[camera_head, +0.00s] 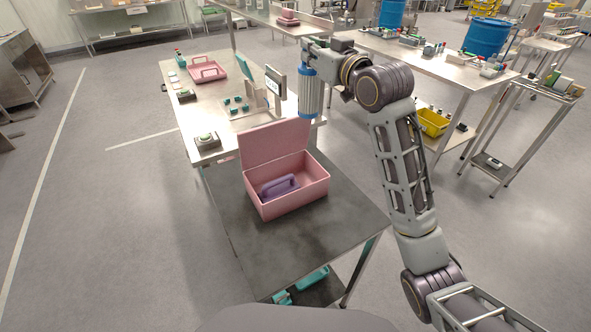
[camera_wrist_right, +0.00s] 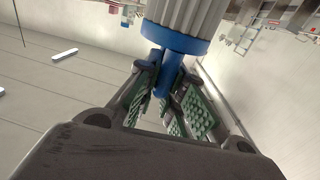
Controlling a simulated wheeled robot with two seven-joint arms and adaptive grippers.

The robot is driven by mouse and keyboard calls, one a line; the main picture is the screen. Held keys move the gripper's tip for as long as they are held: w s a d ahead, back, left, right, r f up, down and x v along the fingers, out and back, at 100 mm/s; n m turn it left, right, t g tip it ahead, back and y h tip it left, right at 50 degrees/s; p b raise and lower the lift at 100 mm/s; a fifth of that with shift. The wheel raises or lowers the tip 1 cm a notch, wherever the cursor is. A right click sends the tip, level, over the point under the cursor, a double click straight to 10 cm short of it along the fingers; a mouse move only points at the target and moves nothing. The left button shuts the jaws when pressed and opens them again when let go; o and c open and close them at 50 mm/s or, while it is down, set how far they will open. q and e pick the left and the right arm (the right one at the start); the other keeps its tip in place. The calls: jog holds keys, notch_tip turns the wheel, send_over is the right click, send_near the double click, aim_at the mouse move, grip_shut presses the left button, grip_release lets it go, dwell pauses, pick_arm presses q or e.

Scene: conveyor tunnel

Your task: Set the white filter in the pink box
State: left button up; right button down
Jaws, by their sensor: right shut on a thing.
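The white filter (camera_head: 311,97) is a ribbed cylinder with blue ends. It hangs about upright in the air, in line with the raised lid's right edge in the head view. My right gripper (camera_head: 308,54) is shut on its top blue end. In the right wrist view the filter (camera_wrist_right: 188,14) sticks out past my green-padded fingers (camera_wrist_right: 165,95), which hold its blue stem. The pink box (camera_head: 291,203) stands open on the dark near table, lid raised at the back. A purple handled thing (camera_head: 278,186) lies inside on the left; the right side looks free. My left gripper is out of view.
Floor on the left is clear.

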notch_tip(320, 180, down, 22)
jog(key=shift+f+b, duration=0.3)
jog(key=shift+f, duration=0.75)
notch_tip(320, 180, down, 3)
jog(key=shift+r, duration=0.15)
jog(key=shift+f, duration=0.55)
jog(key=c, duration=1.6)
grip_release()
jog(key=shift+c, duration=0.2)
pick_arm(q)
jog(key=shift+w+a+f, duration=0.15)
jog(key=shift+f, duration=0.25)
pick_arm(e)
jog(key=shift+o, duration=0.6)
